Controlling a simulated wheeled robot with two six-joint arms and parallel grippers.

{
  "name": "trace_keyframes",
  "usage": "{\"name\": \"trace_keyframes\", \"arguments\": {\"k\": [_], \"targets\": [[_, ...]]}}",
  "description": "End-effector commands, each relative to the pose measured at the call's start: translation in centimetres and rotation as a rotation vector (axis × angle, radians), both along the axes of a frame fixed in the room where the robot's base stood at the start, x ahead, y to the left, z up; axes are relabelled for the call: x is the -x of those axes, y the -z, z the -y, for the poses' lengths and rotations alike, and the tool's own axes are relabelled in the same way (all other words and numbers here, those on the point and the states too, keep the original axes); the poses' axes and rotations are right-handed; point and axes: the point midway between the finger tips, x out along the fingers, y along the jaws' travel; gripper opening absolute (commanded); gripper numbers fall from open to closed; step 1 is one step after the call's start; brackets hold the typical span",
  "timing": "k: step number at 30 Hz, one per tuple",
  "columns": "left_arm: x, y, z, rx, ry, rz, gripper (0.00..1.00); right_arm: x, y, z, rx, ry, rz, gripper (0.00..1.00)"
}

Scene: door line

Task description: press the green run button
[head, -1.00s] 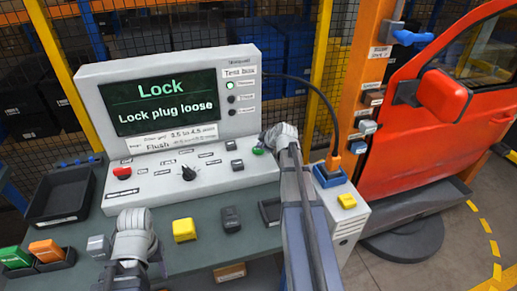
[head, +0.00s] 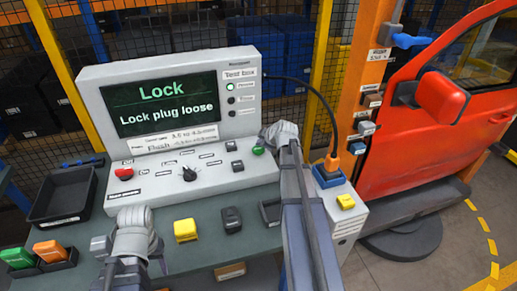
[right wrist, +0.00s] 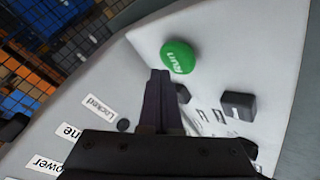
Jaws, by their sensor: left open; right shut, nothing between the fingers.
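The green run button (head: 258,151) is at the right end of the sloped panel of the test box (head: 165,185). In the head view my right wrist hides most of that gripper just right of the button. My left gripper (head: 128,238) is over the bench front at the left; its fingers are mostly hidden.
The screen (head: 162,103) reads "Lock plug loose". A red button (head: 124,174), a dark knob (head: 190,174) and black switches share the panel. A yellow block (head: 186,230) and a black tray (head: 63,195) are on the bench. A red door (head: 440,110) stands at right.

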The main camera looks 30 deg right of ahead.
Motion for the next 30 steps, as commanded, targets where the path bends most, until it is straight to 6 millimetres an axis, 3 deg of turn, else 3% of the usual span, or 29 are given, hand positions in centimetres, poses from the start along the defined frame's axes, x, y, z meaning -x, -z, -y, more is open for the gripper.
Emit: {"name": "trace_keyframes", "arguments": {"k": [16, 30], "targets": [[0.0, -4.9, 0.0, 0.0, 0.0, 0.0, 0.55, 0.0, -4.9, 0.0, 0.0, 0.0, 0.0, 0.0], [0.0, -5.3, 0.0, 0.0, 0.0, 0.0, 0.55, 0.0, -5.3, 0.0, 0.0, 0.0, 0.0, 0.0]]}}
